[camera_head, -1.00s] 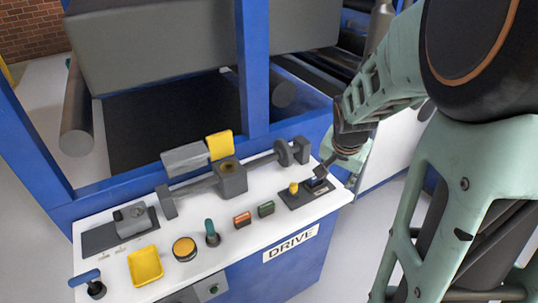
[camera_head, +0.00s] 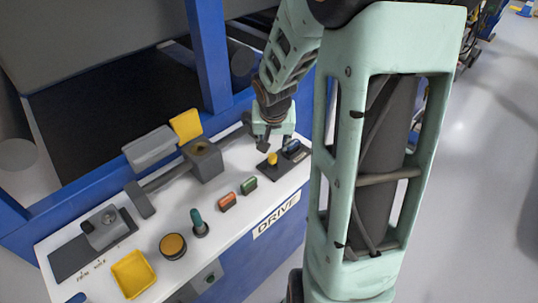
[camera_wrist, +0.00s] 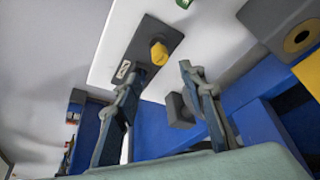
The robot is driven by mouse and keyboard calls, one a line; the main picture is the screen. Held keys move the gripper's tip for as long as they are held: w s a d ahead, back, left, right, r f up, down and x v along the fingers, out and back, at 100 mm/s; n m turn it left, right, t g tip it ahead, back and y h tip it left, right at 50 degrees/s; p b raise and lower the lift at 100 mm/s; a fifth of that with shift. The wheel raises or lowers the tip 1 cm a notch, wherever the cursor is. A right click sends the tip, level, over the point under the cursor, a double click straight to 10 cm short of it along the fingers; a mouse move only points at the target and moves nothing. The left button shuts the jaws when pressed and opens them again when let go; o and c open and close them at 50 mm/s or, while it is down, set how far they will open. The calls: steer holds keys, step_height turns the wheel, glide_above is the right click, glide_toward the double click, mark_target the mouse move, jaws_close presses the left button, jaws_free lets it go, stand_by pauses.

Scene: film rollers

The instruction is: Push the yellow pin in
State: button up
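The yellow pin (camera_head: 272,158) stands upright on a small dark base plate (camera_head: 270,172) at the right end of the white panel. My gripper (camera_head: 262,147) is just behind the yellow pin in the head view. In the wrist view my gripper (camera_wrist: 162,70) has its two fingers apart with nothing between them. The yellow pin (camera_wrist: 158,53) shows beyond the fingertips, between them in the picture and apart from them.
Green (camera_head: 249,185) and red (camera_head: 227,201) buttons and a teal lever (camera_head: 199,222) lie left of the pins. A grey block (camera_head: 203,158) on a shaft stands behind, with a yellow flap (camera_head: 186,125). A yellow tray (camera_head: 133,273) is at the front left.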

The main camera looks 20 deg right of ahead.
mark_target(272, 156)
steer(key=b+x, duration=0.2)
steer(key=x, duration=0.7)
steer(key=shift+f, duration=0.2)
steer(key=shift+c, duration=0.6)
jaws_close()
